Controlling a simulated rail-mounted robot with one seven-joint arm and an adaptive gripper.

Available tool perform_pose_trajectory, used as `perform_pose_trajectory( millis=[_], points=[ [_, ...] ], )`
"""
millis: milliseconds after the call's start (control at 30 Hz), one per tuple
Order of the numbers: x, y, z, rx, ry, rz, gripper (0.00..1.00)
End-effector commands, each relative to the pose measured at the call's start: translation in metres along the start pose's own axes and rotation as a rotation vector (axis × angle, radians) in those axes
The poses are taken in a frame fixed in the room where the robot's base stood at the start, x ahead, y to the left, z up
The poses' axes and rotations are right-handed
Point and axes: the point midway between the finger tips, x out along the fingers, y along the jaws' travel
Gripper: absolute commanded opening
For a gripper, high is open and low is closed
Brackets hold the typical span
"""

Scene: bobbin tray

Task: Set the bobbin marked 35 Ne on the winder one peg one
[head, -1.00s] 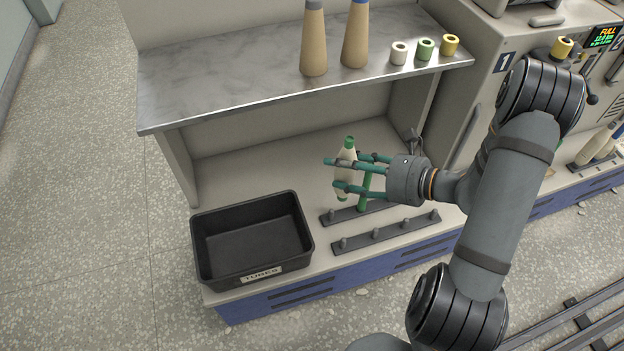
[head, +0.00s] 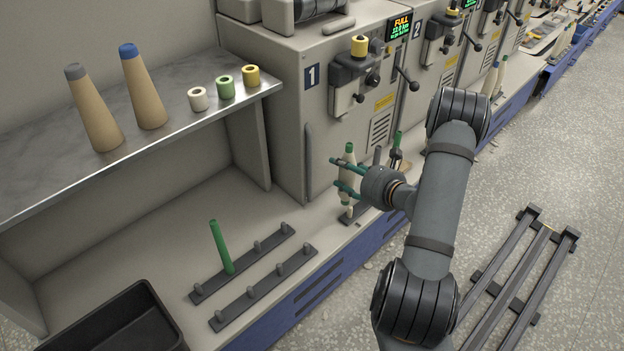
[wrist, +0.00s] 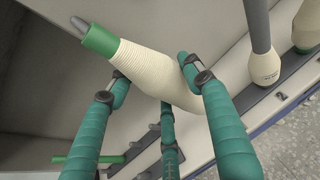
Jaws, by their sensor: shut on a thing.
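My gripper (head: 347,177) has teal fingers and is shut on a cream bobbin (head: 346,194) with a green tube top. The bobbin is roughly upright in front of winder one (head: 291,95), which bears a "1" plate. In the wrist view the fingers (wrist: 155,85) close around the held bobbin (wrist: 150,72), its green end at upper left; no mark is legible on it. A dark peg rail (head: 354,216) lies at winder one's foot, partly hidden by my gripper. In the wrist view this rail (wrist: 232,118) shows a "2" beside a cream bobbin with a grey tube (wrist: 264,65).
A black bin (head: 150,292) is at lower left. The shelf (head: 185,125) holds two tan cones and three small spools. Floor rails lie at right.

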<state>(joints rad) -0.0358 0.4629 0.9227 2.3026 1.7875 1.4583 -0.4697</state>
Motion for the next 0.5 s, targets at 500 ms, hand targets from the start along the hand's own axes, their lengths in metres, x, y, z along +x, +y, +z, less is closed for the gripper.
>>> perform_pose_trajectory(
  millis=[500],
  points=[
    [0.006, -0.021, -0.031, 0.018, 0.001, -0.046, 0.21]
  ],
)
